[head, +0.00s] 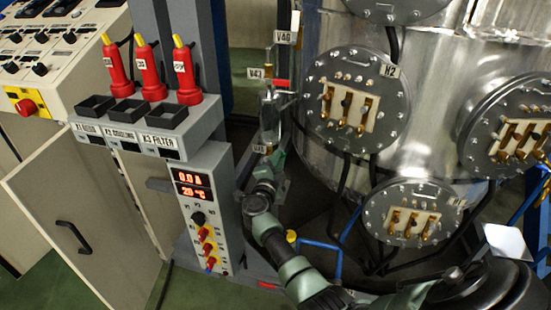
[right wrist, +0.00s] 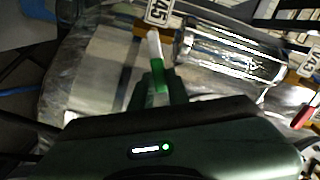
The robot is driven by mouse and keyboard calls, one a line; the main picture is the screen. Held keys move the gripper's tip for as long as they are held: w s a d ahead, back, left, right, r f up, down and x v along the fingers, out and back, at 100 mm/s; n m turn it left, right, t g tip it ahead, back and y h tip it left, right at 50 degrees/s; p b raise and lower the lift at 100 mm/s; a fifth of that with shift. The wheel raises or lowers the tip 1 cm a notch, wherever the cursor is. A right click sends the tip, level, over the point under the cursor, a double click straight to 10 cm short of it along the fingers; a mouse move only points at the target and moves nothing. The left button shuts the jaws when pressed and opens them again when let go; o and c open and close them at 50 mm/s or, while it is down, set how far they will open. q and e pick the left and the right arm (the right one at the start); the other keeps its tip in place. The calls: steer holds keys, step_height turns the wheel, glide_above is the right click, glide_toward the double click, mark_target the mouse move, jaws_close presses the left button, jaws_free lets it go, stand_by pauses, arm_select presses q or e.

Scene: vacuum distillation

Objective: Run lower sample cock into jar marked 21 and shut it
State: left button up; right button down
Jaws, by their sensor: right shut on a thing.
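My right gripper (head: 268,166) is low beside the narrow vertical glass cylinder (head: 270,118), close to the tag V45 (head: 262,149) at its lower end. In the right wrist view its dark fingers (right wrist: 160,84) are shut on a small green-and-white handle (right wrist: 155,50). The handle's white end points toward the tag ending in 45 (right wrist: 158,12). The glass cylinder (right wrist: 232,56) lies to the right of the handle in that view. I cannot make out a jar marked 21 or whether liquid runs. My left gripper is not in view.
Tags V43 (head: 262,72) and V46 (head: 285,37) mark upper fittings, with a red handle (head: 281,84) near them. A large steel vessel (head: 440,105) with round flanges stands close on the right. A grey panel (head: 205,205) with red displays stands left of my arm.

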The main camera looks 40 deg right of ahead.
steer(key=shift+s+d+f+m+b, duration=0.15)
steer(key=shift+f+m+b, duration=0.6)
steer(key=shift+m, duration=0.5)
steer(key=shift+s+f+m+b, duration=0.1)
steer(key=shift+f+m+b, duration=0.6)
steer(key=shift+m, duration=0.55)
steer(key=c, duration=1.4)
jaws_free()
steer(key=shift+r, duration=0.1)
steer(key=shift+o, duration=0.2)
steer(key=shift+r, duration=0.1)
